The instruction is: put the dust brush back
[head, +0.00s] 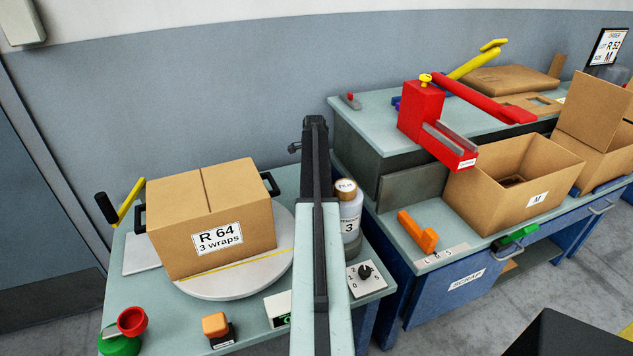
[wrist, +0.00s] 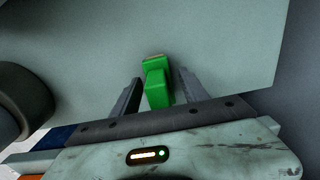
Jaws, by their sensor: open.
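A green dust brush (wrist: 157,86) with a tan end shows in the wrist view, over a pale grey-green surface (wrist: 225,60). My gripper (wrist: 160,78) is open, one finger on each side of the brush. Gaps show between the brush and both fingers. I cannot tell how far below the fingertips it lies. In the head view my arm (head: 320,240) reaches away over the left bench, and the brush is hidden there. My gripper's fingers cannot be made out in that view.
A box marked R 64 (head: 212,240) sits on a round turntable (head: 270,280) left of my arm. The right bench holds a red sealer (head: 420,112) and an open carton (head: 520,190).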

